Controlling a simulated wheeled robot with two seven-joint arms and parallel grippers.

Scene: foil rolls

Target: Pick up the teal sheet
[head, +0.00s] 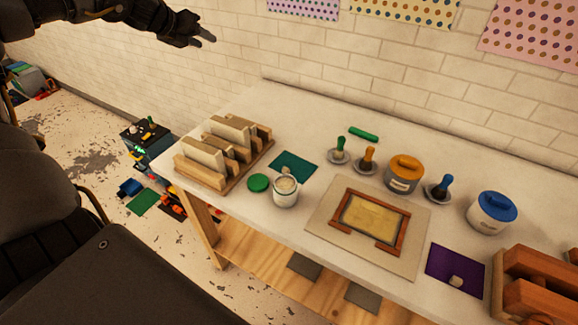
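The teal sheet (293,164) lies flat on the white worktable, between the rack of wooden blocks and the green-handled tool. A white jar (285,192) stands close to its near edge, and a round green lid (258,183) lies to its near left. My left gripper (206,40) is up at the top left in front of the brick wall, well above and away from the sheet. Its fingers look apart, with nothing between them. My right gripper is not in view.
A wooden block rack (238,165) stands left of the sheet. To the right are a green roller (363,134), handled tools (367,159), an orange-lidded pot (404,174), a blue-lidded pot (491,213), a framed board (322,236) and a purple sheet (456,270).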

